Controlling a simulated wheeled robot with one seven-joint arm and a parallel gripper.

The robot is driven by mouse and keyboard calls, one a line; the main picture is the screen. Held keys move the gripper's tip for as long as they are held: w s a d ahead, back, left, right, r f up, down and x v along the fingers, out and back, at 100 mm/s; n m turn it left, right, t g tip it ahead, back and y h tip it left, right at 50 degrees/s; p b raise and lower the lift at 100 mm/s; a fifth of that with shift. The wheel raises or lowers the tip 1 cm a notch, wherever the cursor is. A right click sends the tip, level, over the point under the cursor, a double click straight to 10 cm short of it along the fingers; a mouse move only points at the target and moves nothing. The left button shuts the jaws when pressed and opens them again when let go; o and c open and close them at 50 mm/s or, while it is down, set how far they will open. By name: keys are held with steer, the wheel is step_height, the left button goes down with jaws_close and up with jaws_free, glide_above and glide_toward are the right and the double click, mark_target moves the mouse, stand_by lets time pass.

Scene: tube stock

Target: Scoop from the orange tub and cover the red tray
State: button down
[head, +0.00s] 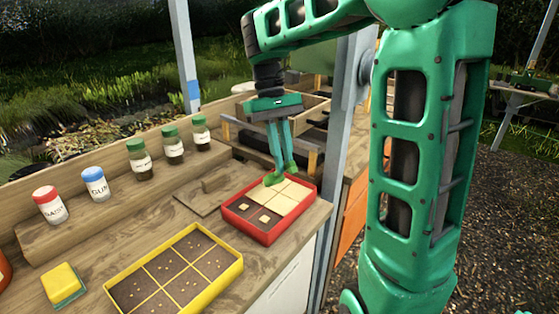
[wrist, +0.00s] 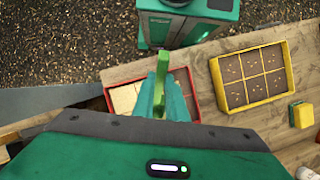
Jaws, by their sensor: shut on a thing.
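The red tray (head: 245,230) sits near the bench's right end. Most of its cells look filled with pale material; the front-left cells are dark, each with a small pale patch. My gripper (head: 281,166) is shut on a green scoop (head: 273,180) and holds it over the tray's back part. The scoop also shows in the wrist view (wrist: 161,72), sticking out past my fingers, with the red tray (wrist: 108,96) partly hidden behind them. I cannot tell whether the scoop holds anything. An orange thing, perhaps the orange tub (head: 4,270), is cut off at the left edge.
A yellow tray (head: 236,268) with dark seeded cells lies front-left of the red tray. A yellow-and-green sponge (head: 62,284) lies further left. Red-capped (head: 49,205) and blue-capped (head: 95,184) shakers and green-capped jars (head: 172,140) line the back. A wooden piece (head: 205,192) lies behind the trays.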

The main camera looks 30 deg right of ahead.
steer(key=shift+d+r+t, duration=0.15)
steer(key=shift+r+t, duration=0.05)
steer(key=shift+t, duration=0.2)
steer(key=shift+s+a+r+t, duration=0.15)
steer(key=shift+r+t, duration=0.35)
steer(key=shift+t, duration=0.35)
steer(key=shift+w+a+r+t, duration=0.1)
steer(key=shift+r+t, duration=0.35)
steer(key=shift+t, duration=0.4)
steer(key=shift+r+t, duration=0.9)
steer(key=shift+t, duration=0.6)
